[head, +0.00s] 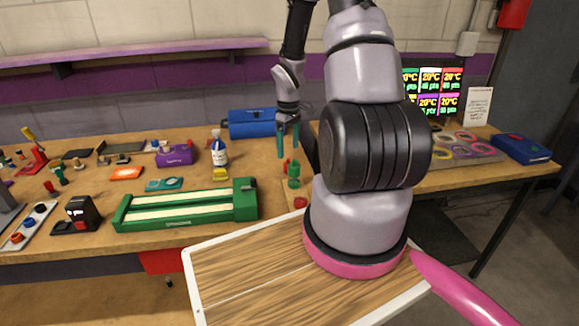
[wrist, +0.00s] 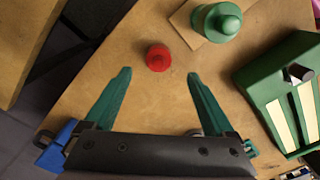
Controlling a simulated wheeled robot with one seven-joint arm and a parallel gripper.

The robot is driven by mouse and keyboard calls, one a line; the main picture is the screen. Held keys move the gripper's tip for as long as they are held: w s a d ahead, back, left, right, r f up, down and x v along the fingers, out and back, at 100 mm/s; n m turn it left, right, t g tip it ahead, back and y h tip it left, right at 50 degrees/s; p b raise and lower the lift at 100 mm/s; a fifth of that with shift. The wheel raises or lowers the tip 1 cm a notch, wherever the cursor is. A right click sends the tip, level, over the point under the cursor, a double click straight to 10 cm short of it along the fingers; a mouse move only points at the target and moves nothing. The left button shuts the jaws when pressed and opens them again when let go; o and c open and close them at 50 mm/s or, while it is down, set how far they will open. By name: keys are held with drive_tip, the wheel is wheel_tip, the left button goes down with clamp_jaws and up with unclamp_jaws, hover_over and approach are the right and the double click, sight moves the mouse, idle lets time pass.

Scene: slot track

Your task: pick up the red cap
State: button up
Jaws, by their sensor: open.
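The red cap (wrist: 158,57) is a small round red piece on the wooden table, seen from above in the wrist view. It lies beyond the fingertips, between their two lines. My gripper (wrist: 158,74) has its green fingers wide apart with nothing between them. In the head view my gripper (head: 288,126) points down over the table. Just below its fingers a bit of red (head: 287,164) shows beside a green knobbed piece (head: 293,179), and looks like the same cap, partly hidden.
The green knobbed piece stands on a square base (wrist: 184,22) close to the cap. The green slot track (head: 187,205) lies to the left. Another red round piece (head: 300,202) is near the front table edge. A blue case (head: 250,123) and bottle (head: 219,150) stand behind.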

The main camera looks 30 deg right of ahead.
sight(289, 159)
wheel_tip(289, 159, down, 7)
drive_tip(key=shift+d+r, duration=0.1)
idle(0.3)
drive_tip(key=c, duration=1.4)
